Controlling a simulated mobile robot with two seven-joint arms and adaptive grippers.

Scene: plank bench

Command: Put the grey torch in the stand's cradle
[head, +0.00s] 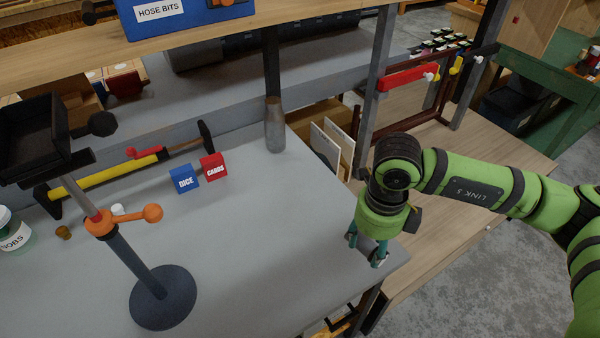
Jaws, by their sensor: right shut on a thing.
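The grey torch (275,126) appears to be the upright grey cylinder on the bench, near the back. The stand (163,297) is at left, with a round dark base, a pole and an orange clamp. Its black cradle (32,138) sits at the pole's top, at the picture's left edge. My right gripper (366,250) points down over the bench's right front corner, to the right of the cylinder and well apart from it. My left gripper is not in view.
A blue dice box (184,179) and a red cards box (214,167) stand mid-bench. A yellow-handled tool (100,180) and a lidded jar (14,235) lie toward the left. A shelf with a blue bin (185,14) overhangs the back. The bench's front middle is clear.

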